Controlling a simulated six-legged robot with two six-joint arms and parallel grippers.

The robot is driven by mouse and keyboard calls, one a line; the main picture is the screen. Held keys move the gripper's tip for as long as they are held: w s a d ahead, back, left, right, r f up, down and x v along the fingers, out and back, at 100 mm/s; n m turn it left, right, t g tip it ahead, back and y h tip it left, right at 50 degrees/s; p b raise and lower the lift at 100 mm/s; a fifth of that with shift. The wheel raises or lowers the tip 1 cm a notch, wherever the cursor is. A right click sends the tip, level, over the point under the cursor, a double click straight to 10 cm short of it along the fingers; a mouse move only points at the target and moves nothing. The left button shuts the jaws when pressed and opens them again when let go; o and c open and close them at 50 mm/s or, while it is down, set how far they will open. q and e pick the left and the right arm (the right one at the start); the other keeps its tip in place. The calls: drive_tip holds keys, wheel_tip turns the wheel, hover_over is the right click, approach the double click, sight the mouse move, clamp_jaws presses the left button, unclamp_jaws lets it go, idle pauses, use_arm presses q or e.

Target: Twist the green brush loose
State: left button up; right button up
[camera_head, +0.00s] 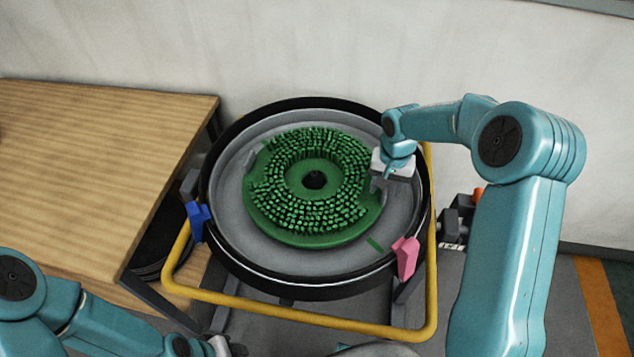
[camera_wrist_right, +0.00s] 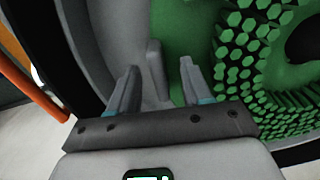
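The round green brush (camera_head: 308,239) lies bristles up in the grey round tank (camera_head: 232,215), with a dark hole at its centre. It fills the right side of the right wrist view (camera_wrist_right: 180,35). My right gripper (camera_head: 377,180) is at the brush's right edge, pointing down into the tank. In the right wrist view its two fingers (camera_wrist_right: 158,85) stand apart, with a small grey upright tab (camera_wrist_right: 156,65) between them in the picture; contact cannot be told. A similar grey tab (camera_head: 249,160) shows at the brush's left. My left gripper (camera_head: 220,346) is at the bottom edge, its fingers unclear.
A yellow rail (camera_head: 300,317) runs around the tank's front and right. A blue clip (camera_head: 198,221) and a pink clip (camera_head: 405,257) sit at the rim, with a green mark (camera_head: 375,244) near the pink one. A wooden table (camera_head: 90,170) stands left; a wall is behind.

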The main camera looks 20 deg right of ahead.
drive_tip(key=shift+s, duration=0.15)
wheel_tip(320, 180, up, 16)
drive_tip(key=shift+r+b, duration=0.2)
drive_tip(key=shift+b, duration=0.1)
idle(0.6)
